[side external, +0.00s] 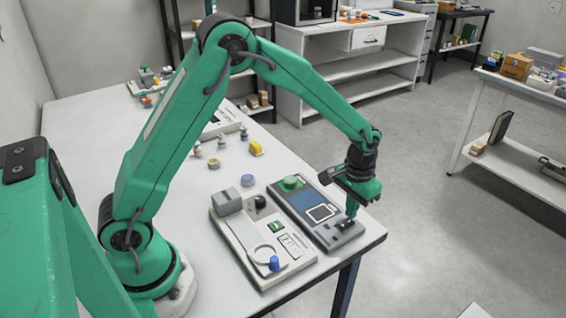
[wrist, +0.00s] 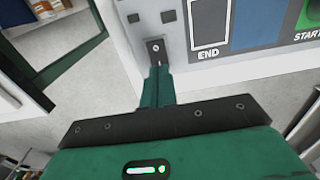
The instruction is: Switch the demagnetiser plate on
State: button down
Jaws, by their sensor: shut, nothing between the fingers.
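The demagnetiser plate is a grey unit (side external: 302,203) near the table's right edge, with a blue panel, a white square outline and a green disc at its far end. In the wrist view its face (wrist: 229,62) reads END and START. A small dark switch (side external: 345,225) sits at its near end and also shows in the wrist view (wrist: 155,49). My gripper (side external: 351,211) is shut and points down at this switch. In the wrist view its fingertips (wrist: 157,69) cover the switch's lower part. I cannot tell whether they touch it or which way it is set.
A white instrument (side external: 240,245) with a blue knob (side external: 274,264) stands close to the unit's left. Small weights, a yellow block (side external: 256,148) and a blue-topped round piece (side external: 248,180) lie behind. The table edge is just right of the unit.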

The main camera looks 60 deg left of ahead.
aim_at(349, 221)
jog(key=shift+f, duration=0.9)
dwell(0.8)
jog(key=shift+r, duration=3.5)
jog(key=s+a+r+t, duration=0.3)
jog(key=s+a+r, duration=0.2)
jog(key=s+r, duration=0.6)
jog(key=s+a+r+t, duration=0.1)
jog(key=s+r, duration=0.1)
jog(key=s, duration=0.4)
jog(key=s+a+r+t, duration=0.1)
jog(key=s+a+r, duration=0.1)
jog(key=s, duration=0.5)
jog(key=shift+a+t, duration=0.25)
jog(key=shift+t, duration=0.05)
